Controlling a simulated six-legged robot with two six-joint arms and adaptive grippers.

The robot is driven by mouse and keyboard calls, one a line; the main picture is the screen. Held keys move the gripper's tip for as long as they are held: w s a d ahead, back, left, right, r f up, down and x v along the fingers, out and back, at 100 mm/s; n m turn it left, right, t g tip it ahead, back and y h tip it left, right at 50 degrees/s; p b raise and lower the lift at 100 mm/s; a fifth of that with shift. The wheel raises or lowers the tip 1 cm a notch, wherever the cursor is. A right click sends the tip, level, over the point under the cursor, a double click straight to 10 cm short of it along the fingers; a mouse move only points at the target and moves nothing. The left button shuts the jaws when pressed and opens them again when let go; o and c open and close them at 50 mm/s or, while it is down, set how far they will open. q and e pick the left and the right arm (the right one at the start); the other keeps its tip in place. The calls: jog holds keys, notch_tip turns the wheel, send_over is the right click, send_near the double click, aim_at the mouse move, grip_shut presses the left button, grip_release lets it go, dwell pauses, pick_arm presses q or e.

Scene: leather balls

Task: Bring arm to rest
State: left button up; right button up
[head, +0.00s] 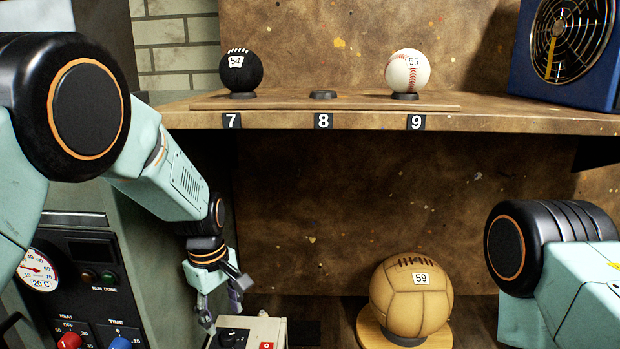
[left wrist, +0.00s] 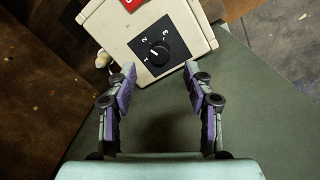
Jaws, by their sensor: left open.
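My left gripper (head: 222,307) hangs low at the lower left of the head view, pointing down in front of the shelf. In the left wrist view its two purple-padded fingers (left wrist: 160,90) are apart with nothing between them. A cream control box (head: 258,332) with a black dial stands just beyond the fingertips; in the left wrist view the box (left wrist: 183,20) shows its dial and a red label. Of my right arm (head: 560,255) only a link and joint show at the right edge; its gripper is out of view.
A black ball 54 (head: 240,72) and a white baseball 55 (head: 407,72) sit on the shelf (head: 520,117) above labels 7 and 9; the stand at 8 (head: 323,94) is empty. A tan ball 59 (head: 410,300) rests below. A grey oven-like machine (head: 90,270) stands left.

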pick_arm(q)
notch_tip(320, 180, up, 2)
jog(key=shift+r, duration=0.1)
jog(key=shift+f, duration=0.2)
jog(key=shift+s, duration=0.1)
jog(key=shift+s+r, duration=0.1)
jog(key=shift+s, duration=0.1)
